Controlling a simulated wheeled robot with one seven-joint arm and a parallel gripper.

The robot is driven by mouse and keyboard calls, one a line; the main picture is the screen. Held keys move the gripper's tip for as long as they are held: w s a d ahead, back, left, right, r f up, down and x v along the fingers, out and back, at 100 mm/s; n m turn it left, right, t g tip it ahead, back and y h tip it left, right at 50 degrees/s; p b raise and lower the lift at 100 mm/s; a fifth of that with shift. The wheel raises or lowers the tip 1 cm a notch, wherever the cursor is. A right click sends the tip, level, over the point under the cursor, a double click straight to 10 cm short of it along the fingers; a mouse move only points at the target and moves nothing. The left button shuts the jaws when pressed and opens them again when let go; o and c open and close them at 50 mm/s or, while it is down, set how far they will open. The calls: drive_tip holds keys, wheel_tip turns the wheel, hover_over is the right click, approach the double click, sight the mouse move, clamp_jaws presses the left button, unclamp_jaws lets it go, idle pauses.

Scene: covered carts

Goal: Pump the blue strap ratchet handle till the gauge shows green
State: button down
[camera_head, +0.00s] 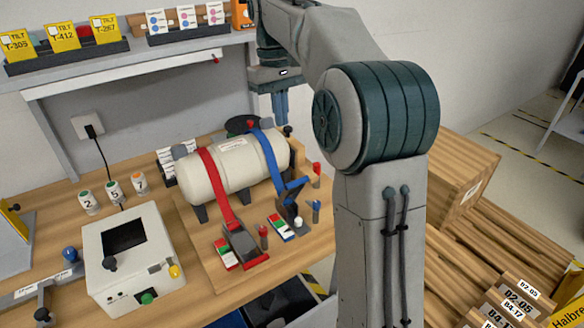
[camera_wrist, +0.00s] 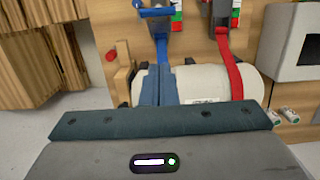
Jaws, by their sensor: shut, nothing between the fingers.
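A pale cylinder (camera_head: 225,171) lies on a wooden board, crossed by a blue strap (camera_head: 268,152) and a red strap (camera_head: 217,190). The blue ratchet handle (camera_head: 292,190) stands raised and tilted at the front end of the blue strap. Its gauge (camera_head: 280,227) beside it shows green, white and red; the reading is too small to tell. In the wrist view, the blue handle (camera_wrist: 152,12) is at the top, with the gauge (camera_wrist: 177,14) beside it. My gripper (camera_head: 281,122) is shut and empty, pointing down near the cylinder's right end, apart from the handle. Its fingers (camera_wrist: 158,88) overlap the blue strap in the wrist view.
The red ratchet (camera_head: 243,245) and its gauge (camera_head: 225,254) are left of the blue one. A white box with a dark screen (camera_head: 123,236) stands further left. Small red and blue knobs rise right of the blue ratchet. A shelf (camera_head: 130,62) runs behind; wooden crates stand right.

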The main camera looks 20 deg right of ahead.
drive_tip(key=s+f, duration=0.1)
drive_tip(key=f, duration=0.2)
drive_tip(key=s+f, duration=0.1)
drive_tip(key=f, duration=0.3)
drive_tip(key=s+d+f+b, duration=0.1)
drive_tip(key=f, duration=0.2)
drive_tip(key=shift+f, duration=0.25)
drive_tip(key=shift+s+d+f, duration=0.2)
drive_tip(key=shift+s+f, duration=0.3)
drive_tip(key=shift+s, duration=0.1)
drive_tip(key=shift+d, duration=0.1)
